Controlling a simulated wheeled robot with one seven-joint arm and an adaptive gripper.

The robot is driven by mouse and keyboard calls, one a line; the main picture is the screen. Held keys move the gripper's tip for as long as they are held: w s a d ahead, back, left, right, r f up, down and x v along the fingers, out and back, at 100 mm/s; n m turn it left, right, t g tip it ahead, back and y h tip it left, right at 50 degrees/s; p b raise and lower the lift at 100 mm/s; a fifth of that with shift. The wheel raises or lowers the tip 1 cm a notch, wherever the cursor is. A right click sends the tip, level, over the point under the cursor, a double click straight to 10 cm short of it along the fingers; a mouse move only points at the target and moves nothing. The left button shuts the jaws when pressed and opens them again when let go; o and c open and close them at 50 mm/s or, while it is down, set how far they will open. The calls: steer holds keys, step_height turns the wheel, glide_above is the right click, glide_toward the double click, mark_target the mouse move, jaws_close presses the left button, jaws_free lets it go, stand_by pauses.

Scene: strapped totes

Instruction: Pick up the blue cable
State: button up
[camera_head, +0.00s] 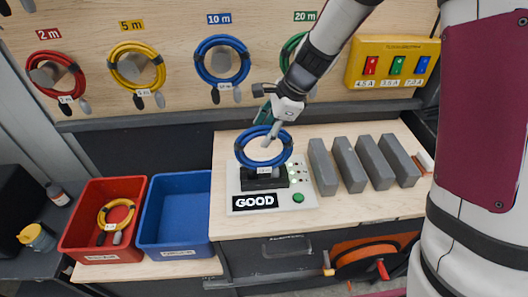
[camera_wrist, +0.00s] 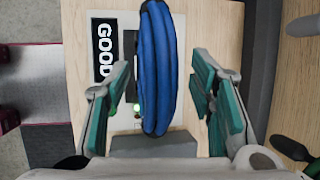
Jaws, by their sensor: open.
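A coiled blue cable (camera_head: 240,148) stands upright in the black holder of a test station (camera_head: 236,206) whose display reads GOOD. In the wrist view the blue coil (camera_wrist: 158,100) lies between the two teal fingers of my gripper (camera_wrist: 165,80), with gaps on both sides. My gripper (camera_head: 268,127) is open, at the top of the coil, and partly hides it in the head view. A second blue cable (camera_head: 204,72) hangs on a wall peg under the 10 m sign.
Red, yellow and green cables hang on the back panel. A red bin (camera_head: 75,222) holds a yellow coil; a blue bin (camera_head: 176,235) beside it looks empty. Several grey blocks (camera_head: 349,165) stand right of the station. A yellow switch box (camera_head: 393,62) is on the wall.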

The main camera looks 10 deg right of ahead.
steer(key=shift+w+a+f, duration=0.1)
steer(key=shift+a+f, duration=0.1)
steer(key=shift+f, duration=0.3)
jaws_close()
steer(key=shift+r, duration=0.1)
steer(key=shift+w, duration=0.1)
